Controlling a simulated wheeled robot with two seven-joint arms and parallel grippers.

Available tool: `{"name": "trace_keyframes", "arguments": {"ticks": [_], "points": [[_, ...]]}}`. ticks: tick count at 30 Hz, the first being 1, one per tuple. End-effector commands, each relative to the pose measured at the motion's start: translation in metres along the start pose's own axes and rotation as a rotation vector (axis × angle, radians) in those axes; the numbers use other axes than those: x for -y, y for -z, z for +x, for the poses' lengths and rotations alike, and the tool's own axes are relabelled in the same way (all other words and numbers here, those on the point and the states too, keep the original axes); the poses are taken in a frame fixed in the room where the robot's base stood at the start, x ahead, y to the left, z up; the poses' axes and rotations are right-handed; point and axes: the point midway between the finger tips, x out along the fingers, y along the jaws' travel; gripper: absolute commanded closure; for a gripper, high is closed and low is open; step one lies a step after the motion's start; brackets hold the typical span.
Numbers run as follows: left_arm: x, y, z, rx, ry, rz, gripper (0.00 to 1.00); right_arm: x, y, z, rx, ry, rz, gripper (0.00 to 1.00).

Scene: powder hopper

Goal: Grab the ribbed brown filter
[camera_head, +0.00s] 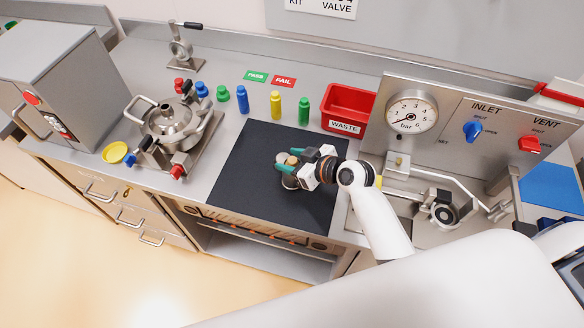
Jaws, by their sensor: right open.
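My right gripper (285,163) is over the black mat (245,160), its green fingertips spread and pointing left. A small tan-brown top (292,160) shows between the fingers, with a grey metallic part (290,182) just below it. This may be the ribbed brown filter, but it is small and partly hidden by the fingers, so I cannot make out ribs. The fingers are open around it; I cannot tell whether they touch it. My left gripper is out of view.
A lidded metal hopper (172,122) stands left of the mat. Blue (243,100), yellow (276,104) and green (303,111) bottles line its back edge. A red waste bin (350,102) is behind right. The gauge panel (455,115) rises at right. The mat's left part is clear.

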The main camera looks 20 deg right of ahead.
Motion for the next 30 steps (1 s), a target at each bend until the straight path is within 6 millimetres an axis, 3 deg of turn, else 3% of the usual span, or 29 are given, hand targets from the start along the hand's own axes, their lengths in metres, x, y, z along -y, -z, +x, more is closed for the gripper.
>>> {"name": "trace_keyframes", "arguments": {"ticks": [7, 16, 30], "points": [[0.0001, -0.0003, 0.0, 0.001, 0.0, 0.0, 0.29, 0.0, 0.0007, 0.0018, -0.001, 0.0, -0.001, 0.53], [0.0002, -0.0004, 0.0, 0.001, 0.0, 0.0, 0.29, -0.0001, 0.0013, 0.0016, -0.002, 0.0, 0.0, 1.0], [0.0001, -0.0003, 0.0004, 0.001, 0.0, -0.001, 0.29, -0.0006, 0.0056, 0.0018, -0.012, -0.002, 0.002, 1.0]]}}
